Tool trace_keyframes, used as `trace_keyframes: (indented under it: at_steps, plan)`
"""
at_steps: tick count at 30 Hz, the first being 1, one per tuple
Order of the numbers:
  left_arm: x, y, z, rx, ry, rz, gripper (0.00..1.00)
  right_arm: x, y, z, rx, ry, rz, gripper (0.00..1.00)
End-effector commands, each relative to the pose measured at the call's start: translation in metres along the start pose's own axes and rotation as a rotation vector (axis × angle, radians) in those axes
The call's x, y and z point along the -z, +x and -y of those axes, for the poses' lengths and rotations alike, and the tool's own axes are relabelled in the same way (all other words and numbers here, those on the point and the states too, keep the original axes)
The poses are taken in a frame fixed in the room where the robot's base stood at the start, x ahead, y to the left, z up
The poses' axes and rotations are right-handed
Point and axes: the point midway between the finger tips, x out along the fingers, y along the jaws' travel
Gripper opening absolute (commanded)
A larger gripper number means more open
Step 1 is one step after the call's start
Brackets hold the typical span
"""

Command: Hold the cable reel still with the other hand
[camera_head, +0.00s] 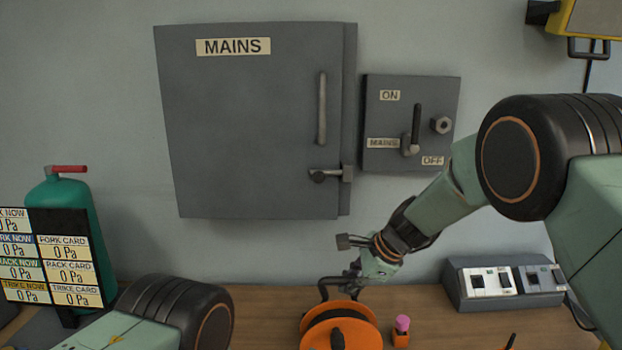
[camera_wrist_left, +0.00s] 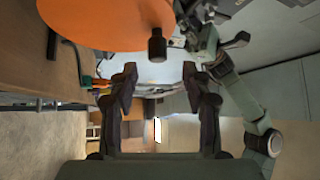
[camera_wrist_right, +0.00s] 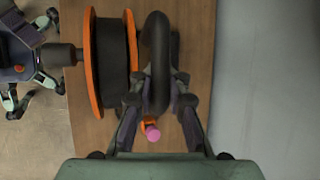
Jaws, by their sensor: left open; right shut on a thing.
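The cable reel (camera_head: 341,335) has orange discs and a black drum, and stands on the wooden bench at the bottom of the head view. My right gripper (camera_head: 352,282) is shut on its black looped handle (camera_wrist_right: 158,50), seen close up in the right wrist view. The handle hides part of the fingertips there. The reel's orange disc (camera_wrist_left: 100,22) fills the top of the left wrist view, with a black crank knob (camera_wrist_left: 157,46) sticking out. My left gripper (camera_wrist_left: 160,78) is open and empty, its fingertips just short of the knob. It is outside the head view.
A small orange block with a pink top (camera_head: 401,328) stands right of the reel. A switch box (camera_head: 504,284) sits farther right. A green cylinder (camera_head: 88,200) and pressure sign (camera_head: 50,262) are at left. The grey MAINS cabinet (camera_head: 250,130) and ON/OFF switch (camera_head: 410,122) hang behind.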

Motion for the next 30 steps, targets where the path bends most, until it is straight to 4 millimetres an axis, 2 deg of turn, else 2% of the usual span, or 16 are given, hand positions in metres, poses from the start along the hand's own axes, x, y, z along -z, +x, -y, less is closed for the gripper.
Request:
trace_keyframes:
  at_steps: [1, 7, 12, 17, 30]
  plan:
    - [-0.001, -0.005, 0.000, -0.010, 0.008, 0.004, 0.48, 0.004, 0.006, -0.009, -0.019, 0.004, -0.002, 0.00]
    - [-0.004, -0.035, 0.006, -0.071, 0.067, 0.012, 0.48, 0.004, 0.006, -0.009, -0.019, 0.004, -0.002, 0.00]
    - [-0.002, -0.044, 0.009, -0.093, 0.091, 0.010, 0.48, 0.004, 0.006, -0.009, -0.019, 0.004, -0.003, 0.00]
    - [-0.001, -0.029, 0.007, -0.092, 0.093, 0.006, 0.48, 0.004, 0.006, -0.009, -0.019, 0.004, -0.003, 0.00]
    - [-0.002, 0.027, 0.002, -0.092, 0.091, 0.007, 0.48, 0.004, 0.006, -0.009, -0.019, 0.004, -0.003, 0.00]
